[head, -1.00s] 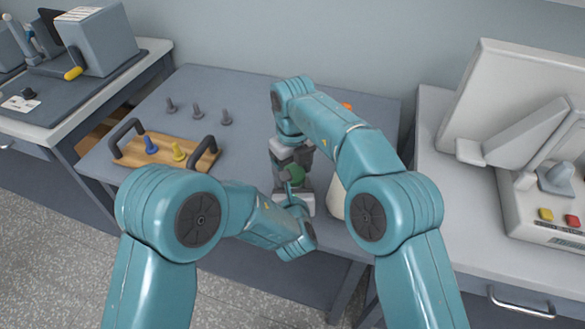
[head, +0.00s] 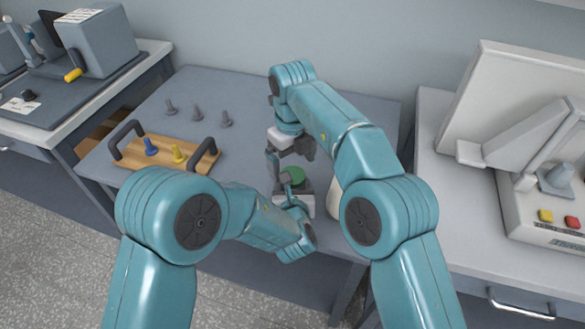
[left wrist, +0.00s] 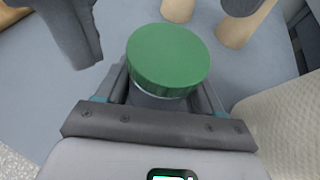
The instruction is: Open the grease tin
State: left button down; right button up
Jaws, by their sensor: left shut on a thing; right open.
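The grease tin has a round green lid (head: 291,174) and a grey body, mostly hidden between my left fingers. In the left wrist view the lid (left wrist: 168,55) sits level on top of the grey body (left wrist: 155,99). My left gripper (head: 293,190) is shut on the tin's body and holds it upright near the table's front edge. My right gripper (head: 290,156) is open and empty, pointing down just above and behind the lid, apart from it.
A cream object (head: 335,197) stands close right of the tin. A wooden tray (head: 160,149) with dark handles carries a blue and a yellow peg at left. Three grey pegs (head: 197,113) stand behind it. The table between tray and tin is clear.

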pick_arm(q)
jog(key=shift+c, duration=0.3)
grip_release()
